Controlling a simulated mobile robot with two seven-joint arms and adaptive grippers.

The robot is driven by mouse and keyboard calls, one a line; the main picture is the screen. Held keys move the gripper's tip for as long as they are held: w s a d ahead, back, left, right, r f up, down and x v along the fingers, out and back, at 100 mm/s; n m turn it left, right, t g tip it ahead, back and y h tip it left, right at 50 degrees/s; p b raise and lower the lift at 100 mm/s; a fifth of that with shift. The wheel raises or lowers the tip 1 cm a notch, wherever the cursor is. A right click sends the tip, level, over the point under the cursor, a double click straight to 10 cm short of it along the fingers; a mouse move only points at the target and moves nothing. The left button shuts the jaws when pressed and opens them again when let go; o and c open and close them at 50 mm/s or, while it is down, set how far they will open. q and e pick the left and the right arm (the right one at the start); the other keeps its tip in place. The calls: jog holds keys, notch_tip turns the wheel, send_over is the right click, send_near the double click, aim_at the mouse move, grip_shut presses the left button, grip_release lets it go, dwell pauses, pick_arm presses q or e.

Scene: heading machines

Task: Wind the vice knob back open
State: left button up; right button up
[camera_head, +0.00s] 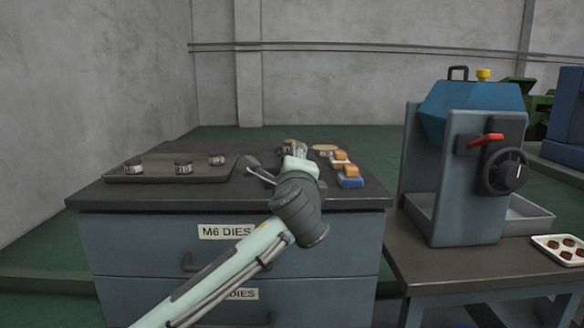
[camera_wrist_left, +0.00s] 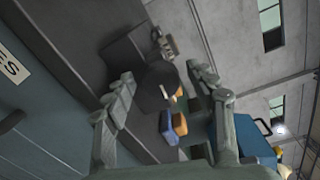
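The vice knob (camera_wrist_left: 157,88) is a dark round disc with a pale line on its face, seen in the left wrist view. A small metallic part (camera_wrist_left: 165,45), perhaps of the vice, shows just beyond it. My left gripper (camera_head: 298,152) is over the bench top in the head view and hides most of the knob and vice there. In the left wrist view my left gripper (camera_wrist_left: 162,80) is open, with one finger on each side of the knob and a visible gap to it. I cannot tell how deep the knob sits between them. My right gripper is not in view.
The dark bench top (camera_head: 120,195) carries a tray (camera_head: 155,179) with small round tins on the left. Orange and blue blocks (camera_head: 350,182) lie right of my gripper. A blue machine (camera_head: 470,110) with a handwheel (camera_head: 505,171) and red lever stands on a separate table.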

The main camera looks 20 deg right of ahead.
pick_arm(q)
jog(key=v, duration=1.2)
